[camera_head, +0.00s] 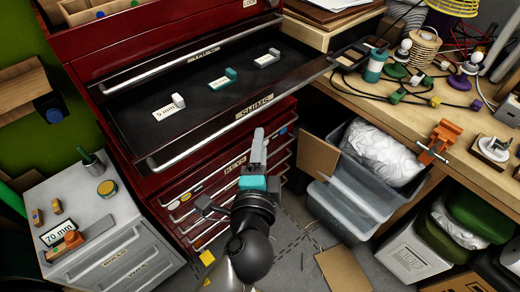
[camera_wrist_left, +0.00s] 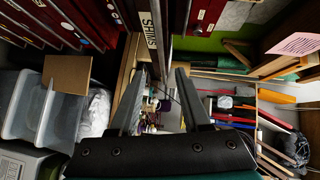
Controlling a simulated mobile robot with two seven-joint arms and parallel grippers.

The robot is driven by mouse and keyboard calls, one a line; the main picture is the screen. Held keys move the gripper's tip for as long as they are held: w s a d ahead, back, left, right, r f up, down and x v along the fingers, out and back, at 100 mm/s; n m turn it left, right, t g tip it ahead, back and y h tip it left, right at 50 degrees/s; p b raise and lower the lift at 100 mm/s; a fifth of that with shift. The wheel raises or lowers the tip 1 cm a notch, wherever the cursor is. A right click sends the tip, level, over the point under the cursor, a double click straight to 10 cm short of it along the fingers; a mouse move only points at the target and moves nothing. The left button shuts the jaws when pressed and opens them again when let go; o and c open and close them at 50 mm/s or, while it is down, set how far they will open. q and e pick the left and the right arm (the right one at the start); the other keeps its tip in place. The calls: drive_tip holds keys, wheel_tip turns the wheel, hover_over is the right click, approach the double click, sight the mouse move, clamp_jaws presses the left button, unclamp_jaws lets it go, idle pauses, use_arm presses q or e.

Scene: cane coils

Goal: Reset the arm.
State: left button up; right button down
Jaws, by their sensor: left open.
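My left gripper (camera_head: 262,145) is in front of the red cabinet, just below the open top drawer (camera_head: 228,112). Its fingers point up and away in the head view. In the left wrist view its two fingers (camera_wrist_left: 160,85) stand apart with nothing held between them. A teal part (camera_head: 260,183) sits at the base of the fingers. My right gripper is in neither view.
The open drawer holds several small labelled pieces (camera_head: 222,80). A wooden bench (camera_head: 430,115) with spools and an orange clamp (camera_head: 439,141) is right. Clear bins (camera_head: 345,205) stand below it. A grey cabinet (camera_head: 110,250) is left.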

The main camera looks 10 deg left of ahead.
use_arm(q)
drive_tip(key=shift+s, duration=0.3)
idle(0.4)
drive_tip(key=s+a+f+n+g+h+b, duration=0.1)
drive_tip(key=s+f+g+b, duration=0.15)
drive_tip(key=f, duration=1.05)
drive_tip(key=s+f+n+g+b, duration=0.1)
drive_tip(key=s+f+g+b, duration=0.2)
drive_tip(key=f, duration=1.1)
drive_tip(key=s+a+f+n+g+h+b, duration=0.1)
drive_tip(key=s+f+g, duration=0.25)
drive_tip(key=f, duration=0.95)
drive_tip(key=s+a+f+n+g+b, duration=0.3)
drive_tip(key=s+a+f+n, duration=0.2)
drive_tip(key=s+f, duration=0.5)
drive_tip(key=s+a+f+n+g+b, duration=0.3)
drive_tip(key=s+a+f+n, duration=0.1)
drive_tip(key=s+f, duration=0.7)
drive_tip(key=s+a, duration=0.1)
drive_tip(key=s, duration=0.2)
drive_tip(key=shift+s+n, duration=0.3)
drive_tip(key=shift+n, duration=0.1)
